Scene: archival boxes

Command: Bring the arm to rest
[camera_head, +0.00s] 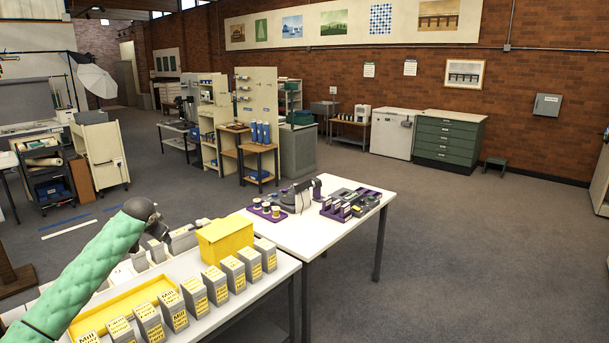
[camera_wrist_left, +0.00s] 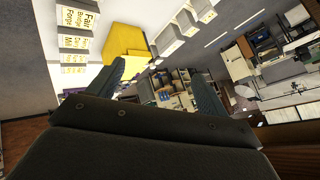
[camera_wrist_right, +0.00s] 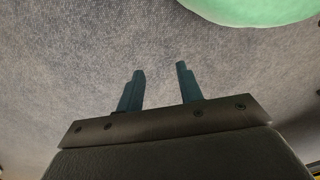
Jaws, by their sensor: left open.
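My left arm comes in from the left in the head view, and its dark wrist (camera_head: 143,211) is above the far left part of the box table. In the left wrist view my left gripper (camera_wrist_left: 157,69) is open, with nothing between its fingers. A yellow box (camera_head: 226,241) stands on the table to the right of that arm; it also shows in the left wrist view (camera_wrist_left: 124,42). Grey archival boxes (camera_head: 218,284) with yellow labels stand in a row along the near edge. My right gripper (camera_wrist_right: 160,68) is open and empty above grey carpet; it is outside the head view.
A yellow tray (camera_head: 125,303) lies on the table behind the row. More grey boxes (camera_head: 183,241) stand behind the tray. A second white table (camera_head: 322,228) adjoins, with purple trays and a grey device. Open carpet (camera_head: 480,260) lies to the right.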

